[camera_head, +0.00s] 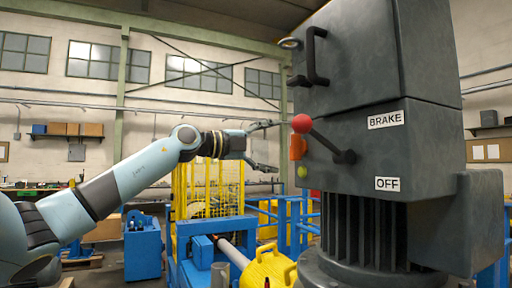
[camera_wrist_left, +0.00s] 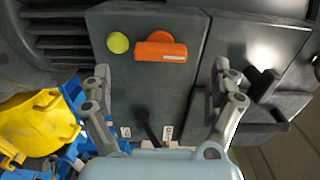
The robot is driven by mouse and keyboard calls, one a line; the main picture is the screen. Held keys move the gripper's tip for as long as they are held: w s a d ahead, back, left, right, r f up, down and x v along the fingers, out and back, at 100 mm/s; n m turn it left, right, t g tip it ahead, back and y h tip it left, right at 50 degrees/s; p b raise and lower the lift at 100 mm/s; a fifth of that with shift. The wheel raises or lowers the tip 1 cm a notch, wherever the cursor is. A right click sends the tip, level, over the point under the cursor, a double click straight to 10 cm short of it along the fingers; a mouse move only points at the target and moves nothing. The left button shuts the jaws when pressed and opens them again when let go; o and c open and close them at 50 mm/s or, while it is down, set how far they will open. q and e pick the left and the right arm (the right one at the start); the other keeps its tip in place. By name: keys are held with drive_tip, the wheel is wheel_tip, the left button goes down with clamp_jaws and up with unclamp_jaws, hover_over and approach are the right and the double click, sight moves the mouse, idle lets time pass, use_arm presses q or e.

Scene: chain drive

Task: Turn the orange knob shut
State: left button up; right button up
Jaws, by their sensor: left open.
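The orange knob (camera_head: 297,148) sits on the side of the grey machine housing, partly behind the red lever ball in the head view. In the left wrist view the orange knob (camera_wrist_left: 162,52) shows as a thick bar, lying nearly level in the picture, over a round base. My left gripper (camera_head: 276,147) is open and points at that face from the left, apart from the knob. In the left wrist view its two fingers (camera_wrist_left: 161,75) stand wide apart, one to each side below the knob, with nothing between them. My right gripper is not in view.
A yellow-green button (camera_wrist_left: 117,42) is beside the knob. A black lever with a red ball (camera_head: 302,123) stands close by, near the BRAKE (camera_head: 386,119) and OFF (camera_head: 387,184) labels. A black handle (camera_head: 315,58) is above. Blue and yellow equipment (camera_head: 208,230) stands below my arm.

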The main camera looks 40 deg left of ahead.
use_arm(q)
drive_tip(key=shift+v, duration=2.45)
